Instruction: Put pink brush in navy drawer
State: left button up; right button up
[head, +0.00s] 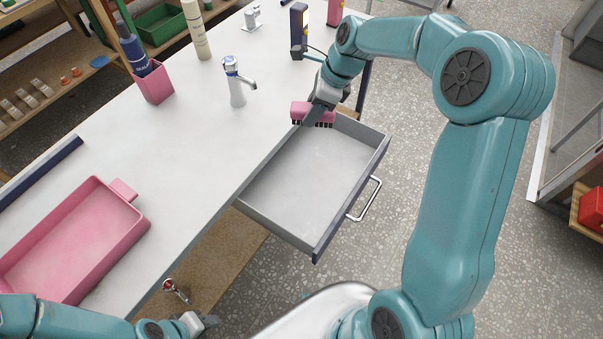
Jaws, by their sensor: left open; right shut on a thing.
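The pink brush (301,110) has dark bristles pointing down. My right gripper (316,116) is shut on it and holds it at the far-left corner of the open drawer, by the counter edge. Whether the brush touches the drawer wall or counter is unclear. The navy drawer (351,196) is pulled out; its front is dark navy with a silver handle, and its grey inside looks empty. My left gripper (207,322) is open and empty at the bottom, low beside the counter's front edge.
A small red-and-silver item (175,290) lies below the counter edge. The floor right of the drawer is clear.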

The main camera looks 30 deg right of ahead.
jog(key=d+m, duration=0.1)
jog(key=m, duration=0.1)
jog(key=d+m+t+h, duration=0.1)
jog(key=shift+d+r+m, duration=0.25)
jog(key=shift+d+m, duration=0.1)
jog(key=shift+m, duration=0.05)
jog(key=m, duration=0.1)
send_near(315, 158)
jog(key=shift+w+a+h+b, duration=0.3)
jog(key=shift+w+a+b, duration=0.05)
jog(key=shift+w+a, duration=0.4)
notch_tip(315, 158, down, 4)
jog(key=shift+f, duration=0.3)
